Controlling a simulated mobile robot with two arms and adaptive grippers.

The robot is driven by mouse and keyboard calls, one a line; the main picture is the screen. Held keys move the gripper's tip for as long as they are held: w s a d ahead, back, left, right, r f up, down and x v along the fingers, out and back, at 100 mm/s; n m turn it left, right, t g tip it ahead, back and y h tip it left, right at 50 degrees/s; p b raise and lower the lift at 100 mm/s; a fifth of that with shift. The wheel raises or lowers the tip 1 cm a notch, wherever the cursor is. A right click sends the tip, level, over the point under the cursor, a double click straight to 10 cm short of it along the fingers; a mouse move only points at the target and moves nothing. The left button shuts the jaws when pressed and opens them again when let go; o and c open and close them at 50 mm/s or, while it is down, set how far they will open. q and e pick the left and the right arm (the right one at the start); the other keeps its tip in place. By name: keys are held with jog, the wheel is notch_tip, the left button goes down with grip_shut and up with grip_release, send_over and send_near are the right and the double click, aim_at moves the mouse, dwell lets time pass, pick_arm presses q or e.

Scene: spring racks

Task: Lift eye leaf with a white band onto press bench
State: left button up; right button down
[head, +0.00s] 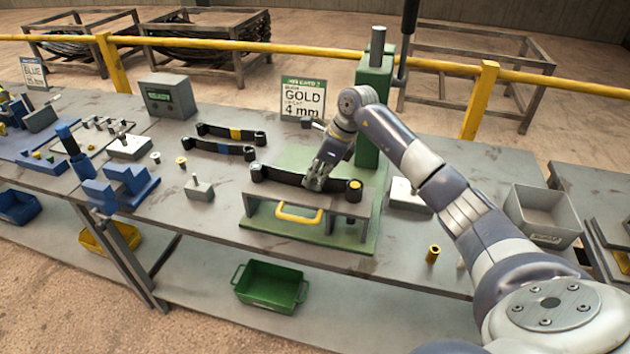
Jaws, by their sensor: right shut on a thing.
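My right gripper (318,182) reaches in from the right and is shut on a dark eye leaf (285,178), gripping it right of its middle. The leaf lies level across the top of the press bench (262,207), with an eye at each end. Its right eye shows a gold bushing (355,184). No white band is visible; the fingers cover part of the leaf. I cannot tell whether the leaf touches the bench. The bench has a grey top, a yellow handle (298,213) and a green base and column. My left gripper is not in view.
Behind the bench lie a leaf with a yellow band (232,133) and one with a blue band (219,148). A sign (303,100) reads GOLD 4 mm. A grey bin (542,217) and a loose gold bushing (432,254) are at right. Blue fixtures (122,187) stand at left.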

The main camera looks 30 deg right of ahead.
jog(key=shift+w+r, duration=0.1)
jog(key=shift+r, duration=0.55)
notch_tip(320, 180, up, 8)
jog(key=shift+f+b, duration=0.15)
jog(key=shift+b, duration=1.05)
jog(key=shift+r, duration=0.65)
